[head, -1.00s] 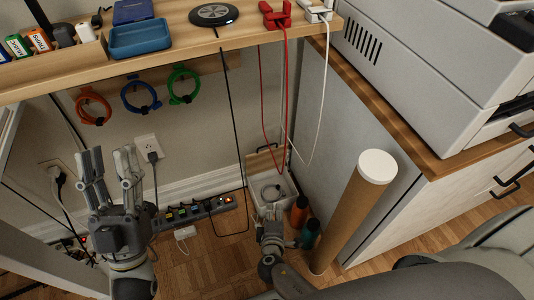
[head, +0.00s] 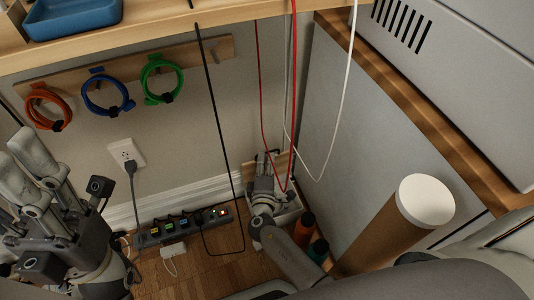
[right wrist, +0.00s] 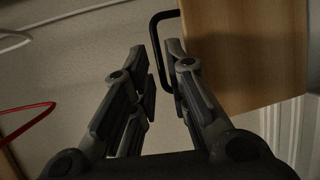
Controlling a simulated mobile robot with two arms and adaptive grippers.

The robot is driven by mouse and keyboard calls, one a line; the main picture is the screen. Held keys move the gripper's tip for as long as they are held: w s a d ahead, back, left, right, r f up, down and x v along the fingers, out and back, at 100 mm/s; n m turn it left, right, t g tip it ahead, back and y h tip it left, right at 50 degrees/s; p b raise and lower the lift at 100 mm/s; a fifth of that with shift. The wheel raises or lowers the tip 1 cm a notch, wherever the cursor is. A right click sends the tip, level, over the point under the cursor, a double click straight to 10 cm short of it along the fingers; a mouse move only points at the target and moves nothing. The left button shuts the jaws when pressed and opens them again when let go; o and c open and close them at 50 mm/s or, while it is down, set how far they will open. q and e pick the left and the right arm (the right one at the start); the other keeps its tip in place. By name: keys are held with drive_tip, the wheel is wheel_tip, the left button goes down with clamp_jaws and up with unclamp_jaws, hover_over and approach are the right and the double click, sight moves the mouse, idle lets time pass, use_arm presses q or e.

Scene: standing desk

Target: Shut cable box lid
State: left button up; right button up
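The cable box (head: 289,214) is a pale box on the floor in the corner under the desk, partly hidden by my right arm. Its wooden lid (head: 283,160) stands raised at the back of the box. The right wrist view shows the lid (right wrist: 245,50) as a wood panel with a black bar handle (right wrist: 157,45). My right gripper (head: 265,163) is at the lid. Its fingers (right wrist: 163,75) are apart, with the handle in or near the gap; contact cannot be told. My left gripper (head: 28,168) is open and empty at the left.
A power strip (head: 185,226) with plugs lies on the floor left of the box. An orange bottle (head: 304,229), a teal bottle (head: 318,250) and a tall cardboard tube (head: 378,240) stand to the right. Red (head: 262,100) and white (head: 345,100) cables hang down near the box.

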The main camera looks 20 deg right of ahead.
sight(267, 153)
drive_tip(key=shift+b+x, duration=0.4)
drive_tip(key=shift+x, duration=1.85)
drive_tip(key=shift+c, duration=0.2)
clamp_jaws()
